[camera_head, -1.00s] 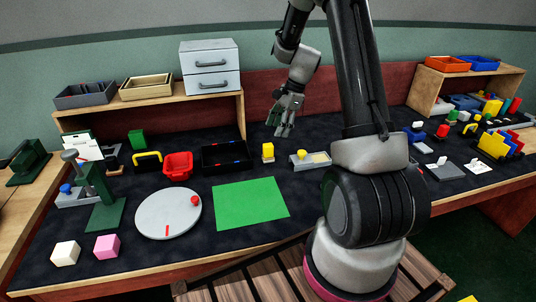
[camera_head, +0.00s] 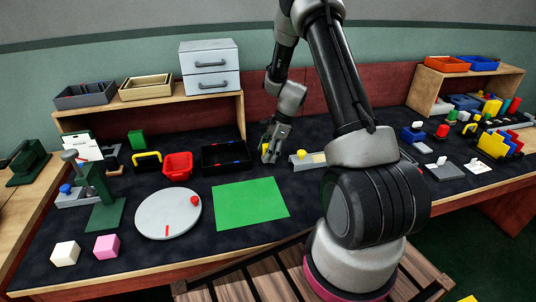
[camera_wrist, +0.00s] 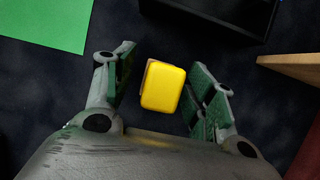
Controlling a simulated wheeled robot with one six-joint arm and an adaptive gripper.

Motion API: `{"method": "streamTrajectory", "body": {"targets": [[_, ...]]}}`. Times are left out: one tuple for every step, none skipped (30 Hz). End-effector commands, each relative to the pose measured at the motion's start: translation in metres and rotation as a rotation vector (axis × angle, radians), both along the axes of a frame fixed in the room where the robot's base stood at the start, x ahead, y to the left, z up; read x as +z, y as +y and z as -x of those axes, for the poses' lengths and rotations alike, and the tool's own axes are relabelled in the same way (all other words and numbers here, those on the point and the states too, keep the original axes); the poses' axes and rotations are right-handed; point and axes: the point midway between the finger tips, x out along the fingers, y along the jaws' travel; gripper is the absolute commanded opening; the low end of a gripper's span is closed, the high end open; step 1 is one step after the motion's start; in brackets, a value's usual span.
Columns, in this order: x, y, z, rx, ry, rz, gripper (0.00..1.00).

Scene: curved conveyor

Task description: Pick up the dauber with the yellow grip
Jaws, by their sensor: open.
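The dauber with the yellow grip (camera_wrist: 163,87) stands on the dark table; in the wrist view its yellow top lies between my open fingers, with a bit of its tan base showing at its left edge. My gripper (camera_wrist: 162,92) is open, with a finger on either side of the yellow grip and gaps visible on both sides. In the head view my gripper (camera_head: 270,155) hangs down over the dauber (camera_head: 265,149), which is mostly hidden behind the fingers.
A black tray (camera_head: 225,168) lies to the left of my gripper, and a grey box with a yellow knob (camera_head: 298,164) is close on the right. A green mat (camera_head: 250,204) lies in front. The wooden shelf (camera_head: 243,120) stands behind to the left.

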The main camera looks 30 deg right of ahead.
Motion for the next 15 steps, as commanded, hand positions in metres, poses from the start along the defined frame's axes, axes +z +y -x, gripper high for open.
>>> {"method": "streamTrajectory", "body": {"targets": [[0.0001, -0.0002, 0.0000, 0.000, 0.000, 0.000, 0.55], [0.0001, -0.0002, 0.0000, 0.000, 0.000, 0.000, 0.52], [0.0002, -0.0002, 0.0000, 0.000, 0.000, 0.000, 0.44], [0.0002, -0.0002, 0.0000, 0.000, 0.000, 0.000, 0.39], [0.0002, -0.0002, 0.0001, 0.000, 0.000, 0.000, 0.34], [0.0003, -0.0002, 0.0001, 0.000, 0.000, 0.000, 0.26], [0.0003, -0.0002, 0.0001, 0.000, 0.000, 0.000, 0.21], [0.0003, -0.0002, 0.0001, 0.000, 0.000, 0.000, 0.15], [0.0004, -0.0003, 0.0002, 0.000, 0.000, 0.000, 0.08], [0.0004, -0.0003, 0.0002, 0.000, 0.000, 0.000, 0.06], [0.0004, -0.0003, 0.0002, 0.000, 0.000, 0.000, 0.06], [0.0006, -0.0002, 0.0000, 0.000, 0.000, 0.000, 0.06], [0.0006, -0.0002, 0.0000, 0.000, 0.000, 0.000, 0.06], [0.0006, -0.0002, 0.0000, 0.000, 0.000, 0.000, 0.06], [0.0006, -0.0002, 0.0000, 0.000, 0.000, 0.000, 0.06]]}}
